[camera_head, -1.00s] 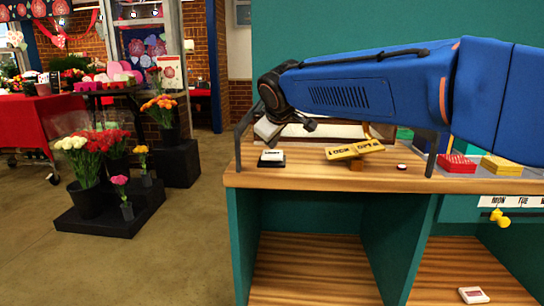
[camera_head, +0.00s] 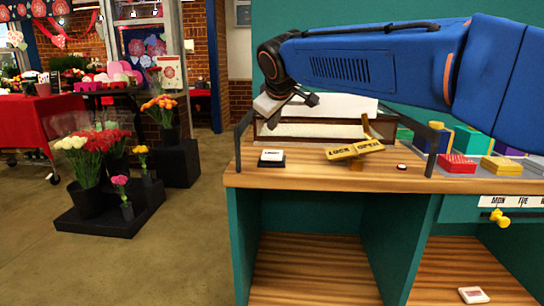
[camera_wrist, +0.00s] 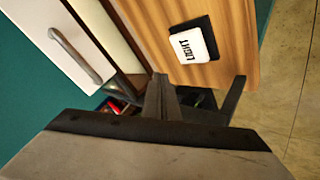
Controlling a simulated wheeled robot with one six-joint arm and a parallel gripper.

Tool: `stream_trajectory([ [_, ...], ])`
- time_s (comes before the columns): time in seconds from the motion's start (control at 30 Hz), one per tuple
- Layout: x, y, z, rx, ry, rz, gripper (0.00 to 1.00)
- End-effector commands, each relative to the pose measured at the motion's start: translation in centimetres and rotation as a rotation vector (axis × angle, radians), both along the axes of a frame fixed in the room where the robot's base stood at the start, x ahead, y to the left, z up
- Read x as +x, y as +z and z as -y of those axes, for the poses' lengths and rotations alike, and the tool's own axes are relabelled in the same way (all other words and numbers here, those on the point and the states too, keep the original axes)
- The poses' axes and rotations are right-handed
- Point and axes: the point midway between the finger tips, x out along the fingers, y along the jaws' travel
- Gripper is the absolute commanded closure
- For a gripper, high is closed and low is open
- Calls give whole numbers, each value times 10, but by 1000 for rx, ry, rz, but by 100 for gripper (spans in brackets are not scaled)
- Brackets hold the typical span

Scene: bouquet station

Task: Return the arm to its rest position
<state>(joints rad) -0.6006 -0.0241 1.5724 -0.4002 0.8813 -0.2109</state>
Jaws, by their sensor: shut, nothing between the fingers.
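My blue arm reaches in from the right in the head view, above the wooden counter (camera_head: 330,178). My gripper (camera_head: 314,99) hangs at the arm's left end, above the left end of a long white-topped box (camera_head: 318,130) on the counter. In the wrist view my gripper (camera_wrist: 160,84) has its fingers together, with nothing held. The gripper is apart from the counter and its things. The wrist view shows the white light switch (camera_wrist: 189,45) on its black base beyond the fingers.
Coloured blocks (camera_head: 457,163) are at right.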

Motion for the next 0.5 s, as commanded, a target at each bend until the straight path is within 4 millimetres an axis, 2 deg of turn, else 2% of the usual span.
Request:
stream_trajectory([
  [0.37, -1, 2, 2, 0, -2, -1, 100],
  [0.47, -7, -2, 16, 7, -21, -13, 100],
  [0.5, -12, -4, 27, 13, -35, -20, 100],
])
